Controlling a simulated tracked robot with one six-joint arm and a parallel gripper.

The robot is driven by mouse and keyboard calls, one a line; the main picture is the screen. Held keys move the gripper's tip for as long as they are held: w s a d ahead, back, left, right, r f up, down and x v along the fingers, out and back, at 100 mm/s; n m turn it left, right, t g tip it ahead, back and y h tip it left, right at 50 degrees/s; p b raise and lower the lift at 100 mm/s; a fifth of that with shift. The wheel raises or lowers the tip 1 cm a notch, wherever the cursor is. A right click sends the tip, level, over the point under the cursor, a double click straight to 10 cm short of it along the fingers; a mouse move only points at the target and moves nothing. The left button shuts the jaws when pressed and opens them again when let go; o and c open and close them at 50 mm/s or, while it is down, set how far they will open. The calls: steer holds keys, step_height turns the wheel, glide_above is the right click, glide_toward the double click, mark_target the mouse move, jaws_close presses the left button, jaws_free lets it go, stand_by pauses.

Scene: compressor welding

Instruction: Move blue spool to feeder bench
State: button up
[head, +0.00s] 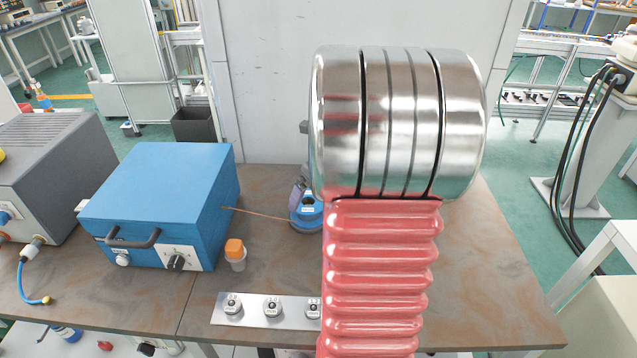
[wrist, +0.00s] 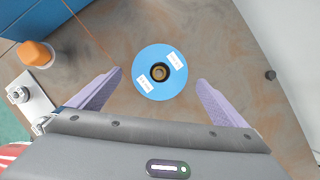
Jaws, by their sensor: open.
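The blue spool (wrist: 146,84) lies flat on the brown bench top in the wrist view, with two white labels and a dark centre hole. It also shows in the head view (head: 304,216), partly hidden behind my arm. My gripper (wrist: 160,84) is open above the bench, its two purple fingers apart on the left and right of the spool, with nothing between them held. In the head view only a bit of a purple finger shows beside the spool. A thin copper wire runs from the spool area to the blue box.
A blue box (head: 160,205) with a handle and knob stands left of the spool. An orange-capped bottle (head: 236,255) stands nearby. A metal strip with several knobs (head: 268,309) lies at the front edge. A grey machine (head: 45,175) sits far left. The bench's right part is clear.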

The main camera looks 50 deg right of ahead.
mark_target(308, 199)
steer(key=shift+x, duration=3.1)
steer(key=c, duration=1.5)
steer(key=shift+c, duration=0.2)
steer(key=shift+r, duration=0.5)
steer(key=shift+r, duration=2.6)
